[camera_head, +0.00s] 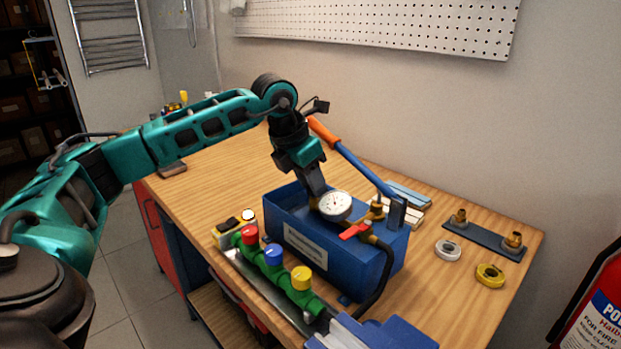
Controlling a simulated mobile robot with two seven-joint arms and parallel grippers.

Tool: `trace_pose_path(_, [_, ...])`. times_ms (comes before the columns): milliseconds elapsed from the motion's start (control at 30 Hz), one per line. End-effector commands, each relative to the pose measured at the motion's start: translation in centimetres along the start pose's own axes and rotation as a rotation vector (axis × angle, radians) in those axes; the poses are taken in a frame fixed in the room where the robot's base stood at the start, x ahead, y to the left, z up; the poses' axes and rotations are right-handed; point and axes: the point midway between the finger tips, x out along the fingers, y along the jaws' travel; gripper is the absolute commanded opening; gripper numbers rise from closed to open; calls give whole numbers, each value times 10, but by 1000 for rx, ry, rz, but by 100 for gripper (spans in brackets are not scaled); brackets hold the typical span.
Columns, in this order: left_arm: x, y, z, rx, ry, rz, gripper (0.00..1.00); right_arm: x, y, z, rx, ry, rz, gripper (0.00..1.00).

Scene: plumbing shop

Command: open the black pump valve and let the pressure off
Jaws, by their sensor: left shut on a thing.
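The test pump (337,250) is a blue open-topped tank with a label, standing on the wooden bench. A white round gauge (335,206) sits on it. A red lever (355,231) and brass fittings (376,211) are right of the gauge. The blue pump handle (362,170) with an orange grip slants up behind. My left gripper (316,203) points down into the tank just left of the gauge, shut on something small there. The black valve does not show apart from the dark fingers and is probably between them. The gauge needle is too small to read. My right gripper is out of view.
A green manifold (272,270) with red, blue and yellow caps lies in front of the pump, and a black hose (381,285) runs down on the right. Tape rolls (490,275) and a dark plate with brass fittings (484,239) lie at right.

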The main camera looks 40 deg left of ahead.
Motion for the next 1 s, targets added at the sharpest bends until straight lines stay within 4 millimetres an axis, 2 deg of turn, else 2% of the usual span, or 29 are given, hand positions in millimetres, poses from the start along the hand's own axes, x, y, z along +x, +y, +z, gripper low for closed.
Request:
trace_pose_path(600, [0, -4, 2, -497, -2, 205, 3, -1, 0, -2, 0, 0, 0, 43])
trace_pose_path(1000, [0, -5, 3, -652, -2, 269, 3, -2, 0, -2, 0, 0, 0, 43])
